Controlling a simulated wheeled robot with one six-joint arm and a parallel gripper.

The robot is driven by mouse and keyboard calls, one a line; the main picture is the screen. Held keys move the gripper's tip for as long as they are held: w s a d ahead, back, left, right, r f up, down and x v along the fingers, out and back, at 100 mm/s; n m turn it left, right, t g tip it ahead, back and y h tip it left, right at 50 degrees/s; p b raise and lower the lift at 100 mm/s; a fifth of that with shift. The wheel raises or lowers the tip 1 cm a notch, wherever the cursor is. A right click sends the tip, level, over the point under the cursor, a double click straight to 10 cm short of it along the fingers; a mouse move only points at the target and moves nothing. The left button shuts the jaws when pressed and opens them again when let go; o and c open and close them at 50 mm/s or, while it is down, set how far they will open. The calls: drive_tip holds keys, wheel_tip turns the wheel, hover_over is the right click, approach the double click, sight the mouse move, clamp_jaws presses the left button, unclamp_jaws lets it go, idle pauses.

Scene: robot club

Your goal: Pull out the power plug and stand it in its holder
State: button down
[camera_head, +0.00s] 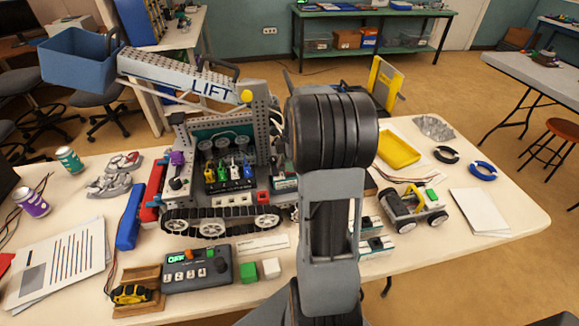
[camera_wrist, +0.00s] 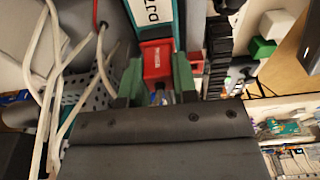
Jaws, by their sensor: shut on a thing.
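In the wrist view the two green fingers of my gripper (camera_wrist: 157,88) stand on either side of a red block-shaped plug (camera_wrist: 156,58) with a small white label, and are shut on it. The plug's far end lies close to a teal and white lettered unit (camera_wrist: 146,12); I cannot tell whether it is still seated there. In the head view my own arm hides the gripper and the plug. The tracked robot (camera_head: 222,205) with its LIFT boom stands on the table, left of my arm. I cannot make out the plug's holder for certain.
White cables (camera_wrist: 48,75) hang close left of the gripper in the wrist view. In the head view, a control box (camera_head: 197,272), a wooden stand (camera_head: 150,275) with a yellow object, green and white cubes and a small wheeled robot (camera_head: 411,212) crowd the table (camera_head: 520,218).

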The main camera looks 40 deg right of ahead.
drive_tip(key=c, duration=1.5)
unclamp_jaws()
drive_tip(key=shift+f, duration=0.4)
clamp_jaws()
drive_tip(key=shift+r+p, duration=0.3)
drive_tip(key=shift+r, duration=0.05)
drive_tip(key=shift+s+r+p, duration=0.15)
drive_tip(key=shift+r+p, duration=0.25)
drive_tip(key=shift+r, duration=0.1)
drive_tip(key=shift+r+p, duration=0.65)
drive_tip(key=shift+r, duration=0.25)
drive_tip(key=shift+r+p, duration=0.7)
drive_tip(key=shift+r, duration=0.25)
drive_tip(key=shift+r+p, duration=0.6)
drive_tip(key=shift+r, duration=0.25)
